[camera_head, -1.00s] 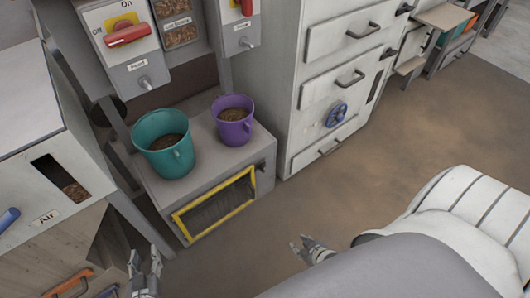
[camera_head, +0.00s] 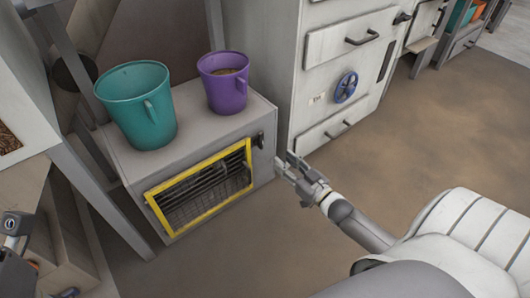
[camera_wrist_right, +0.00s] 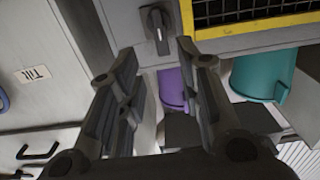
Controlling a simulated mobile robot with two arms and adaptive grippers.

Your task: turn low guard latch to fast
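The low guard (camera_head: 203,188) is a yellow-framed dark grille on the front of the low grey box. Its latch (camera_head: 260,141) is a small dark handle right of the frame. No latch marking is readable. My right gripper (camera_head: 284,165) is just right of and below the latch, apart from it. In the wrist view its fingers (camera_wrist_right: 157,75) are spread and empty, with the latch beyond them. Grey parts of my left arm show at the lower left; its fingers are not clear.
A teal bucket (camera_head: 138,108) and a purple bucket (camera_head: 224,85) stand on top of the box (camera_head: 150,165). A grey cabinet with drawers and a blue handwheel (camera_head: 346,88) stands close on the right. The brown floor in front is clear.

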